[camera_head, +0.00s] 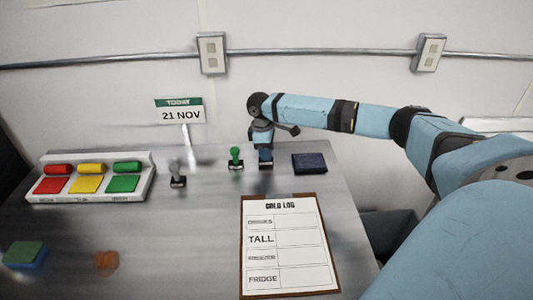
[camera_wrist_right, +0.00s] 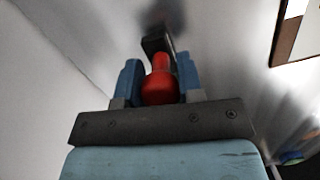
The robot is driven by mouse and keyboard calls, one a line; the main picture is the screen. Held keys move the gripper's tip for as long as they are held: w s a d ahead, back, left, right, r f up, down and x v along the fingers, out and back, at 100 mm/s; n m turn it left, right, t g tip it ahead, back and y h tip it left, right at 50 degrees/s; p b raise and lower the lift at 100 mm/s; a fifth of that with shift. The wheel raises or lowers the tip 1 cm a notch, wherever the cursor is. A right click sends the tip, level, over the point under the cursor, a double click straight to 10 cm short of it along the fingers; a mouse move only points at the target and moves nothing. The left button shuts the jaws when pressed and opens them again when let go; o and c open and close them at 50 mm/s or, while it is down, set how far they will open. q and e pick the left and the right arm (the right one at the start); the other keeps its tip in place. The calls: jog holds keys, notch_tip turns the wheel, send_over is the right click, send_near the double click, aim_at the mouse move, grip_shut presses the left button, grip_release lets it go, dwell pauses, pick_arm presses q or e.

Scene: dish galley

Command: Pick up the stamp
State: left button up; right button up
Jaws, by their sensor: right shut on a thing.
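My right gripper (camera_head: 265,153) is at the back of the metal table, between a green stamp and a dark ink pad (camera_head: 309,163). In the right wrist view the gripper (camera_wrist_right: 160,70) is shut on a red-handled stamp (camera_wrist_right: 160,88), whose dark base sticks out beyond the fingers. In the head view the gripper mostly hides this stamp; I cannot tell whether its base touches the table. The green stamp (camera_head: 236,159) stands upright just left of the gripper. A grey stamp (camera_head: 177,175) stands further left. My left gripper is not in view.
A clipboard (camera_head: 243,240) with a log sheet lies in front of the gripper. A white tray (camera_head: 146,183) with red, yellow and green pads is at the left. A date sign (camera_head: 181,112) stands behind. A green-blue block (camera_head: 25,254) and a blurred orange thing (camera_head: 107,262) lie front left.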

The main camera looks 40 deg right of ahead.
notch_tip(320, 180, up, 19)
jog(key=shift+p, duration=0.35)
